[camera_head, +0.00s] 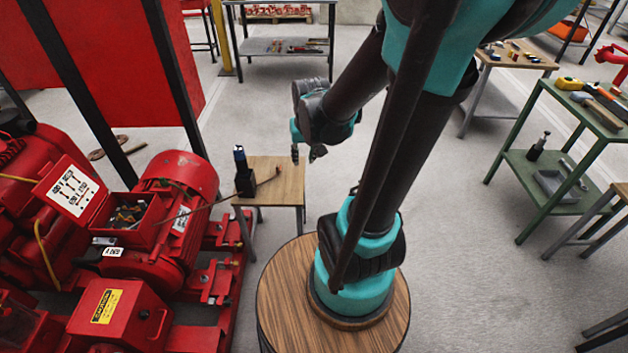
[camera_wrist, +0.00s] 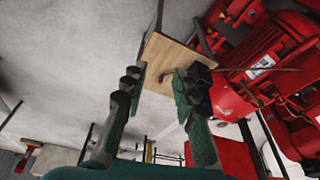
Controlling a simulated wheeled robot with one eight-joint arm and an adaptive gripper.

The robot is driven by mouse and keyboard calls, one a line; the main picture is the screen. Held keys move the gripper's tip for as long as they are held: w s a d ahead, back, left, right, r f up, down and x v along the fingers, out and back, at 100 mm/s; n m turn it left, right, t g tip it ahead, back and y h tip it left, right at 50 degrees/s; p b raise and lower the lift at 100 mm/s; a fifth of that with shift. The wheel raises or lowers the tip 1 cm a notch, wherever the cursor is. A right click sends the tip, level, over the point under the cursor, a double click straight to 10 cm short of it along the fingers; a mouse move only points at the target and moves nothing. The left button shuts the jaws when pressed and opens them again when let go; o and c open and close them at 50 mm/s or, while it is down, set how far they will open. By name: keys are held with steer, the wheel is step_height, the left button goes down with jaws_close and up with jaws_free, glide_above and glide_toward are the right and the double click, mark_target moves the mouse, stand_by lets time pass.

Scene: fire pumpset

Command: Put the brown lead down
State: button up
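The brown lead (camera_head: 215,203) runs from the open terminal box of the red motor, past the black device, to its end over the small wooden table (camera_head: 285,193). A reddish lead end (camera_wrist: 161,78) shows against the tabletop in the wrist view, and more of the lead (camera_wrist: 285,70) runs toward the motor. I cannot tell whether the end touches the wood. My gripper (camera_head: 308,154) is above the table's far right side, apart from the lead. In the wrist view, my gripper (camera_wrist: 162,76) has its fingers spread with nothing held between them.
A black device with a blue top (camera_head: 243,173) stands at the table's left edge. The red motor (camera_head: 178,185) and terminal box (camera_head: 132,215) are to the left. A green tool table (camera_head: 560,150) stands at right. Open floor lies between.

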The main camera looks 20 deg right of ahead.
steer(key=s+f, duration=0.2)
steer(key=s, duration=0.6)
steer(key=shift+s+d+n+t, duration=0.15)
steer(key=shift+d+n+t, duration=0.1)
steer(key=shift+n+t, duration=0.15)
